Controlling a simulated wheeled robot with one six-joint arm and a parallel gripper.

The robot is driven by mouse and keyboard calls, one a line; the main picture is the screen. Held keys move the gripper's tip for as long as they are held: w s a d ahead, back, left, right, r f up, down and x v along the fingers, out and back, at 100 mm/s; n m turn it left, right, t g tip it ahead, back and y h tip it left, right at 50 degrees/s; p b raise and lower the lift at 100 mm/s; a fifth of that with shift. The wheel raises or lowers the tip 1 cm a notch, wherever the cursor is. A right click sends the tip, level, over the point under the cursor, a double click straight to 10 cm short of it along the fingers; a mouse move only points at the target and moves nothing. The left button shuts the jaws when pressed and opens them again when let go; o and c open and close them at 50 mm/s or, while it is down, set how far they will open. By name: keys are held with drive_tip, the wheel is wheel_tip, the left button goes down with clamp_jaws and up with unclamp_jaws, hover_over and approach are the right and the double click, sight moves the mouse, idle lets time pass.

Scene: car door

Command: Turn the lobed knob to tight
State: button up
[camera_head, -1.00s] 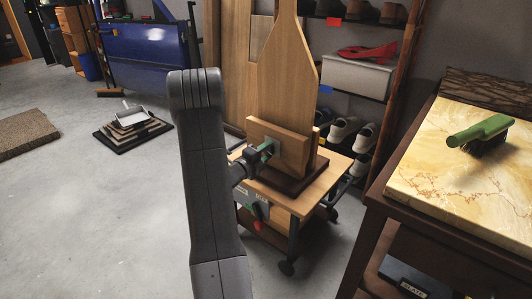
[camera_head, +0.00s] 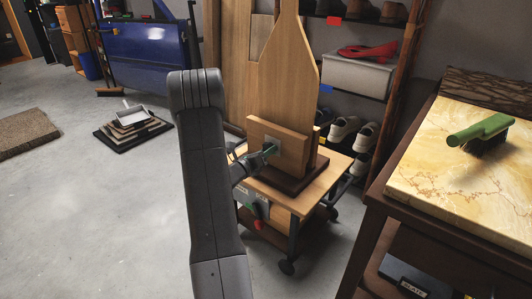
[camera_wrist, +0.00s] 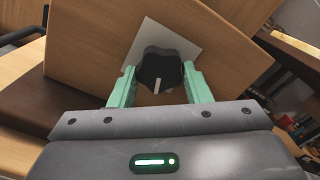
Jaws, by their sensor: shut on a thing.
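The lobed knob (camera_wrist: 163,66) is black with a short white pointer line, which points down in the wrist view. It sits on a pale square plate (camera_wrist: 184,44) fixed to a wooden block (camera_wrist: 85,58). My gripper (camera_wrist: 160,78) has its two green fingers on either side of the knob, shut on it. The block and plate look tilted in the wrist view. In the head view my gripper (camera_head: 268,151) is at the front of the block (camera_head: 292,148), and the fingers and arm hide the knob there.
The block stands with a tall wooden board (camera_head: 287,75) on a small wheeled cart (camera_head: 300,203). A marble-topped table (camera_head: 430,190) with a green brush (camera_head: 481,131) is at the right. A shoe rack stands behind. Open floor (camera_head: 90,220) lies to the left.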

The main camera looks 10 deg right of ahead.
drive_tip(key=shift+f+m, duration=0.1)
drive_tip(key=shift+m, duration=0.8)
drive_tip(key=o, duration=1)
drive_tip(key=p+v, duration=0.2)
drive_tip(key=v, duration=1.2)
drive_tip(key=shift+p, duration=0.4)
drive_tip(key=shift+w+d, duration=0.15)
